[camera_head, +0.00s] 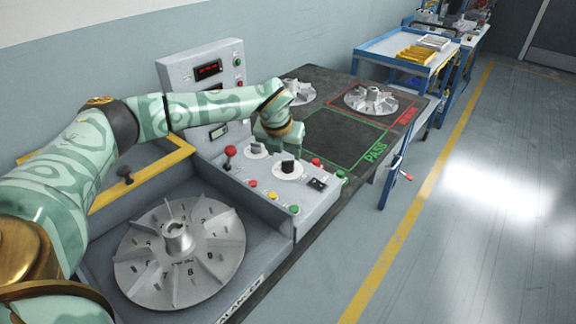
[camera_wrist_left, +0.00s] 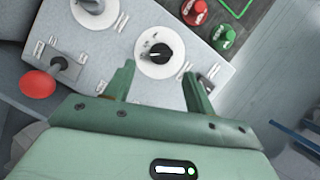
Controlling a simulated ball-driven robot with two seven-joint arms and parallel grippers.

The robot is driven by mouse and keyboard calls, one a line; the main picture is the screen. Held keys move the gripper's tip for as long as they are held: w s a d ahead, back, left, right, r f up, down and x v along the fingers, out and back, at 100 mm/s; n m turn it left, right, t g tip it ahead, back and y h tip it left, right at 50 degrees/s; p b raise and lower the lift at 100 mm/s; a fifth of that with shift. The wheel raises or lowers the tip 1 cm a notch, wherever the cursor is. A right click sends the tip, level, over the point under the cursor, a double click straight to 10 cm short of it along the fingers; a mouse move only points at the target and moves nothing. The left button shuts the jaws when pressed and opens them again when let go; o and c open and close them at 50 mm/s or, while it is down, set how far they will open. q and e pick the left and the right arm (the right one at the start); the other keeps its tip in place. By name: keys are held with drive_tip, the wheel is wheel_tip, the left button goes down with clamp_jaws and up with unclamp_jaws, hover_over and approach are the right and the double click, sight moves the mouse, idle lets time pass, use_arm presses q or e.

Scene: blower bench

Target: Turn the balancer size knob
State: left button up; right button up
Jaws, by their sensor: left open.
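The balancer's sloped panel has two black knobs on round white dials. The nearer knob (camera_head: 289,167) shows between and just beyond my fingertips in the left wrist view (camera_wrist_left: 158,53). The farther knob (camera_head: 256,149) is partly cut off at the top of the left wrist view (camera_wrist_left: 92,4). The labels are too small to tell which one is the size knob. My left gripper (camera_head: 284,147) is over the panel, close to the nearer knob. Its two fingers (camera_wrist_left: 160,82) are apart, with nothing between them. My right gripper is not in view.
A red-balled lever (camera_head: 230,152) stands left of the knobs. Red, yellow and green buttons (camera_head: 294,210) line the panel's front. A finned impeller (camera_head: 178,252) sits in the balancer; another impeller (camera_head: 371,100) lies on the dark bench mat. A blue cart (camera_head: 404,52) stands behind.

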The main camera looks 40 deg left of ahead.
sight(287, 164)
use_arm(q)
drive_tip(key=b+x, duration=0.1)
drive_tip(key=x, duration=0.4)
drive_tip(key=shift+f+b, duration=0.2)
drive_tip(key=shift+b, duration=0.1)
drive_tip(key=shift+w+f, duration=0.15)
drive_tip(key=shift+f, duration=0.2)
drive_tip(key=shift+w+f, duration=0.1)
drive_tip(key=shift+f, duration=0.05)
drive_tip(key=c, duration=1)
